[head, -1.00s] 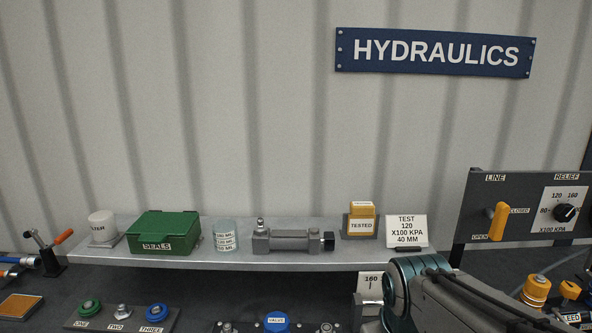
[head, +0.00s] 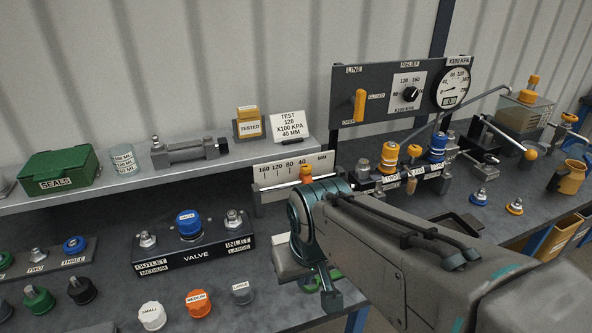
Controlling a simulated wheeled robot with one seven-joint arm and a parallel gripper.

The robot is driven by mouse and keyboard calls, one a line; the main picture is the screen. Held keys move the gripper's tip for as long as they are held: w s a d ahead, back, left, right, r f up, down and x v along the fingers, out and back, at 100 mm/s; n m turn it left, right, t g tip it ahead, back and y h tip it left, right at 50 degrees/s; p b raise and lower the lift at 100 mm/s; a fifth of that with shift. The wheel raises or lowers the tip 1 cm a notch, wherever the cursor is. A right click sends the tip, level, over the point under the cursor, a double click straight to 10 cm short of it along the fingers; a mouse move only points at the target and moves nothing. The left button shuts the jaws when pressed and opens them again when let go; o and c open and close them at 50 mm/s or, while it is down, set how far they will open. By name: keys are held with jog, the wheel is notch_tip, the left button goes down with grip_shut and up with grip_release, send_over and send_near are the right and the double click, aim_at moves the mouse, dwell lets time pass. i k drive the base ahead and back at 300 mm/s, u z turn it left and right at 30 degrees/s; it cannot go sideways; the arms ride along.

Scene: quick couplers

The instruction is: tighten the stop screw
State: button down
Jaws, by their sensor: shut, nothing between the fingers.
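A scale marked 160, 120, 80, 40 MM (head: 272,173) stands at the shelf's right end. An orange part (head: 306,173) sits at its right end, partly hidden by my arm; this may be the stop screw, but I cannot read a label on it. My gripper (head: 331,300) hangs below my arm over the bench, in front of the scale and apart from it. Its fingers look shut, with nothing held between them. What lies directly behind my arm is hidden.
A black VALVE block (head: 192,252) with a blue cap stands left of my gripper, with loose caps before it. Orange and blue couplers (head: 389,156) stand behind my arm. A panel (head: 400,95) carries a yellow line lever, relief dial and gauge.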

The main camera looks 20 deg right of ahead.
aim_at(306, 169)
jog(key=u, duration=1.1)
jog(key=k, duration=0.95)
jog(key=z, duration=1.1)
jog(key=i, duration=1)
